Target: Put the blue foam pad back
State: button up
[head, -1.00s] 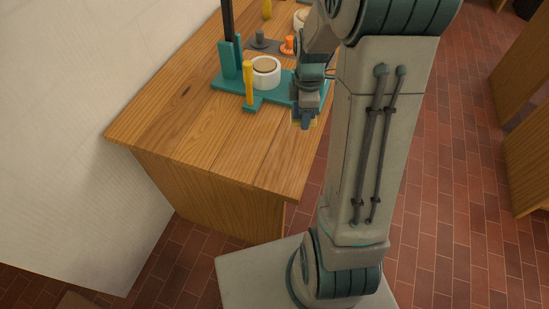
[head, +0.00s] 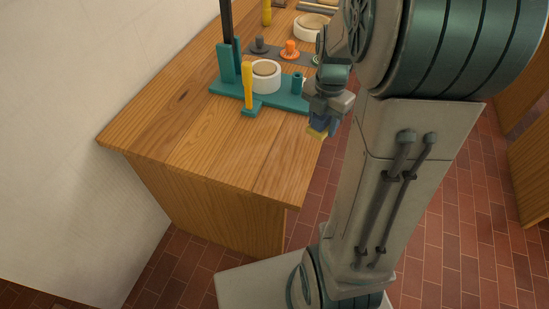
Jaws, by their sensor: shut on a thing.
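My gripper (head: 322,122) hangs by the right edge of the wooden table (head: 220,150) in the head view, to the right of a teal stand. It is shut on a small piece, dark blue with a yellow lower face, which I take to be the blue foam pad (head: 317,132). The fingers and my arm hide part of it. The piece appears held clear of the table top.
The teal stand (head: 284,102) carries a white ring-shaped pot (head: 266,76), a yellow post (head: 247,84) and a dark upright. Behind it a grey plate holds an orange knob (head: 290,48) and a grey knob (head: 259,44). The near table top is bare.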

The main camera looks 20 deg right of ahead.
send_over(275, 159)
notch_tip(275, 159, down, 7)
jog(key=shift+f+p, duration=0.1)
jog(key=shift+p, duration=0.2)
jog(key=shift+f, duration=1.75)
jog(key=shift+f+b, duration=0.4)
jog(key=shift+b, duration=0.1)
jog(key=o, duration=0.9)
jog(key=shift+r, duration=0.1)
